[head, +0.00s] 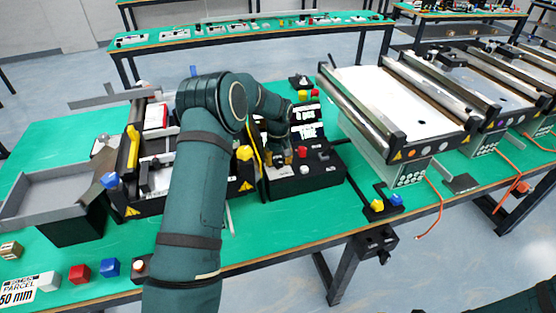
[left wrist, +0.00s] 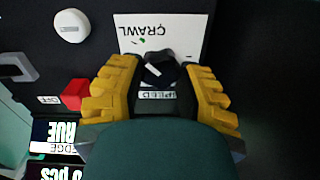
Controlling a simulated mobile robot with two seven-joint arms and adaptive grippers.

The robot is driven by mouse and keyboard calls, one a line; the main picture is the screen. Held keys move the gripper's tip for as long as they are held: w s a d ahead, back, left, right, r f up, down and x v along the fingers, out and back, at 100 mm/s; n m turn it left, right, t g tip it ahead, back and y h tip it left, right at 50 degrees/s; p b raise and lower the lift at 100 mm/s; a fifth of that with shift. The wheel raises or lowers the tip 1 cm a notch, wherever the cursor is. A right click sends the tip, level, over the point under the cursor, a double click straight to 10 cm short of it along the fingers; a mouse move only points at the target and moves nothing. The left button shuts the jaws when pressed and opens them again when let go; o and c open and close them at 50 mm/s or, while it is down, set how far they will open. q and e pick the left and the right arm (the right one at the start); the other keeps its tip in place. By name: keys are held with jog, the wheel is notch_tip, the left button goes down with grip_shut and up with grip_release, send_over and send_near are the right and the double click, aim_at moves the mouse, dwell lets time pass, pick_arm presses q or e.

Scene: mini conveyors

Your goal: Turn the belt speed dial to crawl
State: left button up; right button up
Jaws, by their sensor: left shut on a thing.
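The black belt speed dial (left wrist: 162,68) sits on a dark control panel in the left wrist view, with a slanted white pointer mark on it. A white card reading CRAWL (left wrist: 150,32), upside down in that view, lies just beyond the dial. A small SPEED label (left wrist: 157,95) is partly covered by my left gripper. The left gripper (left wrist: 165,80) has its yellow fingers on both sides of the dial and is shut on it. In the head view the left gripper (head: 280,157) is at the control box (head: 305,182), and the dial is hidden. My right gripper is not in view.
A red button (left wrist: 74,94) and a white round knob (left wrist: 70,26) are on the same panel. Mini conveyors (head: 400,100) stand to the right. Coloured cubes (head: 80,274) lie at the front left of the green table.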

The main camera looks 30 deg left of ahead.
aim_at(278, 160)
pick_arm(q)
jog(key=shift+s+f, duration=0.1)
jog(key=o, duration=1.2)
notch_tip(278, 160, up, 12)
jog(key=shift+r, duration=0.1)
